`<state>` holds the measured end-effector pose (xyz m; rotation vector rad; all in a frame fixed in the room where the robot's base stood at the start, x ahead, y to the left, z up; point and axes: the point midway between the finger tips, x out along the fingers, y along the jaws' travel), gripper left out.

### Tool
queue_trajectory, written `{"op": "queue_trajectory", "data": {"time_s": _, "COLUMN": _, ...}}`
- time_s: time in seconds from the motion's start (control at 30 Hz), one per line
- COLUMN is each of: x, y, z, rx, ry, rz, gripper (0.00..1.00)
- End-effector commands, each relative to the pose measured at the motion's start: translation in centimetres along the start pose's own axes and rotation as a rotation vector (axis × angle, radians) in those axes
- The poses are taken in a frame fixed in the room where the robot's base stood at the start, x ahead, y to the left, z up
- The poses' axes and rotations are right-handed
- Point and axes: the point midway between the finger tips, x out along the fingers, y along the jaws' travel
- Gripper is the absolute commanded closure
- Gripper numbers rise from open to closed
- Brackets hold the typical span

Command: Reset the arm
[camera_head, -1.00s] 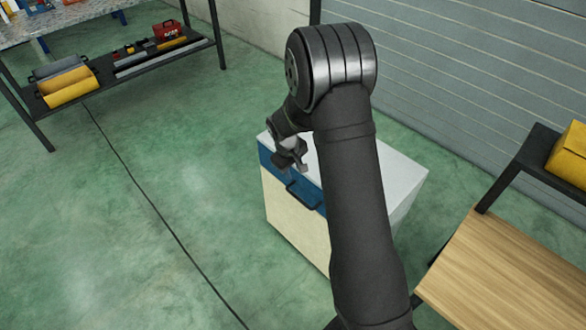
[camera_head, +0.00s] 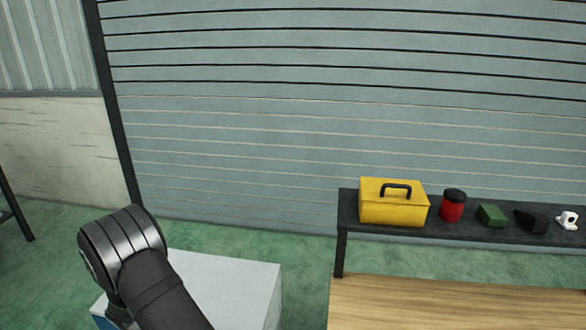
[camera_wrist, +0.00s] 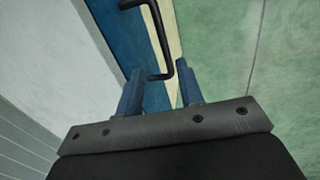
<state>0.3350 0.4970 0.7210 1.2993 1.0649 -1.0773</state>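My gripper (camera_wrist: 160,70) shows in the wrist view with its two blue-grey fingers spread apart and nothing held between them. A black bar handle (camera_wrist: 163,38) on the blue drawer front (camera_wrist: 104,27) lies beyond the fingers. Its lower end appears between the fingertips; I cannot tell how far away it is. In the head view my arm rises at the lower left, in front of the white-topped cabinet (camera_head: 235,283). My gripper is hidden or out of frame there. A sliver of the blue drawer front shows at the cabinet's lower left.
A wooden bench top (camera_head: 450,303) stands right of the cabinet. Behind it, a dark shelf (camera_head: 347,208) holds a yellow toolbox (camera_head: 393,208), a red canister (camera_head: 452,208), a green block (camera_head: 491,215) and other small items. A grey shutter wall (camera_head: 250,120) closes the back.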

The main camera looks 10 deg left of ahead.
Motion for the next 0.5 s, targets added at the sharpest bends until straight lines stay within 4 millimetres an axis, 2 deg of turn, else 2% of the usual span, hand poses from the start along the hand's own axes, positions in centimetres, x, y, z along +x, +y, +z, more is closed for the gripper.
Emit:
{"op": "queue_trajectory", "data": {"time_s": 0.3, "x": 5.4, "y": -0.1, "z": 0.0, "rx": -0.001, "ry": -0.002, "rz": -0.001, "gripper": 0.66}}
{"op": "queue_trajectory", "data": {"time_s": 0.5, "x": 7.7, "y": -0.1, "z": 0.0, "rx": -0.001, "ry": -0.002, "rz": -0.001, "gripper": 0.66}}
